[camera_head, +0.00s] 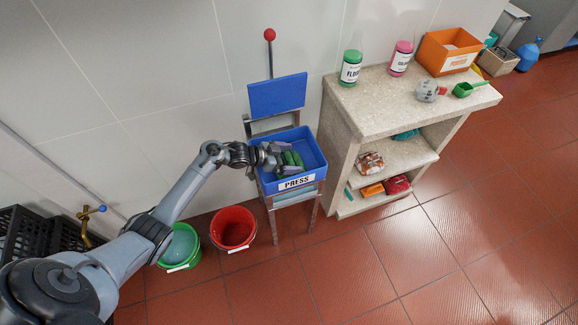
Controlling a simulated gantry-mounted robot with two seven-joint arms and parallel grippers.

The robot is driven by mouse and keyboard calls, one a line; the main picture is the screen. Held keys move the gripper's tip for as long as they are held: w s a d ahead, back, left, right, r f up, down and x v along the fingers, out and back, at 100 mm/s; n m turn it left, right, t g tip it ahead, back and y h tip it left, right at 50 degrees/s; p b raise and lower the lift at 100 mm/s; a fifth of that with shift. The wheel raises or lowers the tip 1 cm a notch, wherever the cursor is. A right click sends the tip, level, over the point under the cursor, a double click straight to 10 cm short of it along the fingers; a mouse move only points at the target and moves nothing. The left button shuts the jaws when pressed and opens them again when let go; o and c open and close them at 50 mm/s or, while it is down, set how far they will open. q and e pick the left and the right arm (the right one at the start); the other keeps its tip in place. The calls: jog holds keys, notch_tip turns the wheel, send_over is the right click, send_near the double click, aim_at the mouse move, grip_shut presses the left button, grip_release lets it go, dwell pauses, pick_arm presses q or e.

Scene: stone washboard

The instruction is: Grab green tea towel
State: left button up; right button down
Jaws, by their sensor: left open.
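The green tea towel (291,158) lies in the blue tray (313,150) of the press stand, which has a "PRESS" label on its front. My left gripper (282,160) reaches into the tray from the left. Its fingers are open and sit at the towel, partly covering it. I cannot tell whether they touch it. My right gripper is not in view.
A red bucket (233,228) and a green bucket (182,245) stand on the floor at the left. A stone washboard counter (385,98) stands to the right, with bottles and an orange box (447,52) on top. The tiled floor in front is clear.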

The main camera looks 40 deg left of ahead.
pick_arm(q)
jog(key=shift+c, duration=0.2)
jog(key=c, duration=0.9)
